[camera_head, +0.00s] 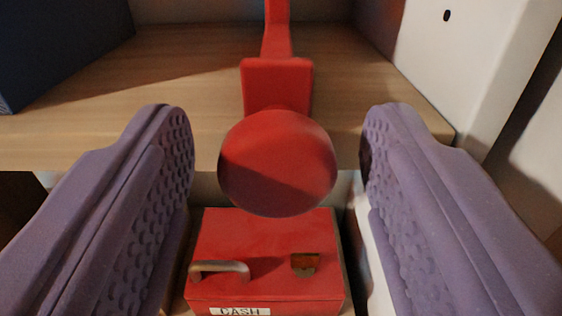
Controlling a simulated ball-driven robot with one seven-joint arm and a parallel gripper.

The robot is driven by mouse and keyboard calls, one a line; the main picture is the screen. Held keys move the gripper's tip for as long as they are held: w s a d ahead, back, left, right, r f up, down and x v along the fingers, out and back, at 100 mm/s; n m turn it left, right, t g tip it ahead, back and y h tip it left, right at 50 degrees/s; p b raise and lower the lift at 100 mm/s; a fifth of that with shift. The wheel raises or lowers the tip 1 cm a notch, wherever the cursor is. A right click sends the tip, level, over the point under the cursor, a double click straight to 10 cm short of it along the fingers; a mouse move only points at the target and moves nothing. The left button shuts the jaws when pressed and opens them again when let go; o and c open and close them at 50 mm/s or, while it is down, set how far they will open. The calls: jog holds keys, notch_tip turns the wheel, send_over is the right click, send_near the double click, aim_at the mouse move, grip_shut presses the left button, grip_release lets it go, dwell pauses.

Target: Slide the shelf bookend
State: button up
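The shelf bookend (278,85) is red, with a block and an upright bar behind a round red knob (277,163) at its front. It stands at the front edge of a wooden shelf (80,115), in the middle of the view. My gripper (277,150) is open, with one purple textured finger on each side of the knob. A clear gap shows between each finger and the knob. The top of the bookend's bar is cut off by the frame's upper edge.
Below the shelf is a red cash box (262,252) with a metal handle and a label. A dark blue object (60,45) stands at the shelf's left. A white panel (455,65) bounds the right side. The shelf top beside the bookend is clear.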

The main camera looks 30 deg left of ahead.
jog(key=p+v, duration=0.2)
jog(key=v, duration=0.5)
jog(key=shift+s+d, duration=0.25)
jog(key=shift+s, duration=0.1)
jog(key=shift+c, duration=0.2)
